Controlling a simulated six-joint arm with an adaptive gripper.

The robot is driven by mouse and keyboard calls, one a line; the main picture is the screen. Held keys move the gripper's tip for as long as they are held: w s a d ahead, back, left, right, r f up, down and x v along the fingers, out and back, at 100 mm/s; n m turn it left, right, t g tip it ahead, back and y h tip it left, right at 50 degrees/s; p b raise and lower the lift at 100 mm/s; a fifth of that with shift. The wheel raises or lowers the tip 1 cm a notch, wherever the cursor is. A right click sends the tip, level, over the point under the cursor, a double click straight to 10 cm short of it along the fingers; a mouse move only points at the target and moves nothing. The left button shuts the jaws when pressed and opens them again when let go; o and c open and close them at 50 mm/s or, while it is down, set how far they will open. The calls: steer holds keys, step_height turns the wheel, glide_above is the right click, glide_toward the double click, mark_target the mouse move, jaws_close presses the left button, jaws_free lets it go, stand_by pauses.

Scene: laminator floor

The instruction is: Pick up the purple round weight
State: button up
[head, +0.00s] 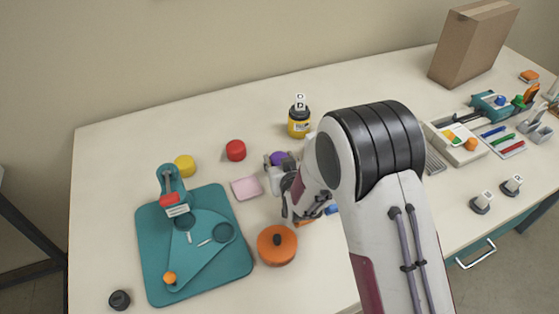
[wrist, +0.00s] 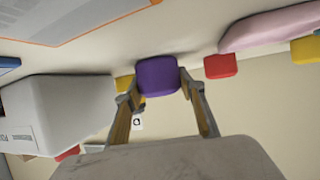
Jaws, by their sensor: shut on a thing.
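The purple round weight (wrist: 157,77) sits between the two fingertips of my gripper (wrist: 160,88) in the wrist view. The fingers touch it on both sides and are shut on it. In the head view the purple weight (head: 279,159) shows only partly, at the tip of my gripper (head: 276,165), with my arm covering the area to its right. I cannot tell for sure whether the weight touches the table.
A red round weight (head: 236,150) and a yellow one (head: 184,166) stand to the left. A yellow bottle (head: 299,122) stands behind.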

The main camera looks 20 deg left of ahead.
mark_target(280, 157)
steer(key=shift+r, duration=4.95)
steer(key=shift+f, duration=0.15)
